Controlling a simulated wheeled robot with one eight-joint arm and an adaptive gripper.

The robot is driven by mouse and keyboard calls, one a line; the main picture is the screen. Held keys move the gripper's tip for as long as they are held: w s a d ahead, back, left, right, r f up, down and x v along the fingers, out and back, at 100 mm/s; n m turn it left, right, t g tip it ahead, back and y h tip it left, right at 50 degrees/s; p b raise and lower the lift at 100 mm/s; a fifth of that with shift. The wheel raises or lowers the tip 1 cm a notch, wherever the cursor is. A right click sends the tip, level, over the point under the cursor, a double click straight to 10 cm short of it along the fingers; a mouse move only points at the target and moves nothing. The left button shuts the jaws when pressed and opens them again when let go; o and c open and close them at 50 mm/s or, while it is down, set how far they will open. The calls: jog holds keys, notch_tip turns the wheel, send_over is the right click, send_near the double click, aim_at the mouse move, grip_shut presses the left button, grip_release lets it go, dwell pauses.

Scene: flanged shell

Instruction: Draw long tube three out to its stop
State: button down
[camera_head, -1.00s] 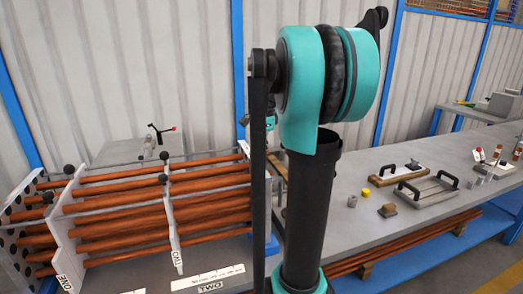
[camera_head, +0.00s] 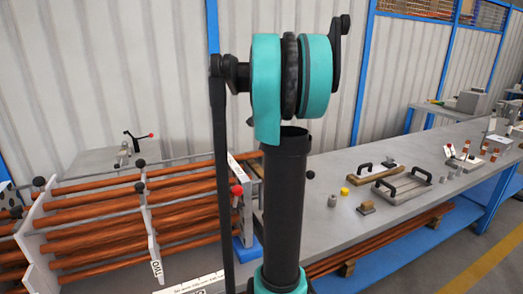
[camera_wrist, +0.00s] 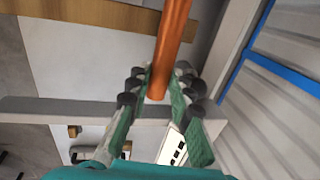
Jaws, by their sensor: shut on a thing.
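In the wrist view a copper-coloured long tube (camera_wrist: 172,45) runs from the top edge down between the fingers, with its near end at the fingertips. My gripper (camera_wrist: 158,92) is shut on this tube, its green-padded fingers one on each side. In the head view a bundle of copper tubes (camera_head: 105,217) lies through white upright plates (camera_head: 150,232), one labelled TWO. No label shows that the held tube is number three. In the head view my arm hides part of the bundle's right side, and my gripper is not seen.
A red-knobbed post (camera_head: 237,190) stands close left of my arm. The grey bench (camera_head: 335,165) runs right, with a yellow cap (camera_head: 345,191), a handled grey plate (camera_head: 402,189) and a wooden handled block (camera_head: 375,176). More tubes lie on the blue shelf below. The floor at right is clear.

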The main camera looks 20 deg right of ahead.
jog(key=shift+d, duration=0.2)
jog(key=c, duration=1.3)
grip_release()
jog(key=shift+c, duration=0.2)
jog(key=shift+r, duration=0.1)
notch_tip(320, 180, up, 12)
jog(key=s, duration=0.2)
jog(key=shift+s+f, duration=0.15)
jog(key=shift+f, duration=0.05)
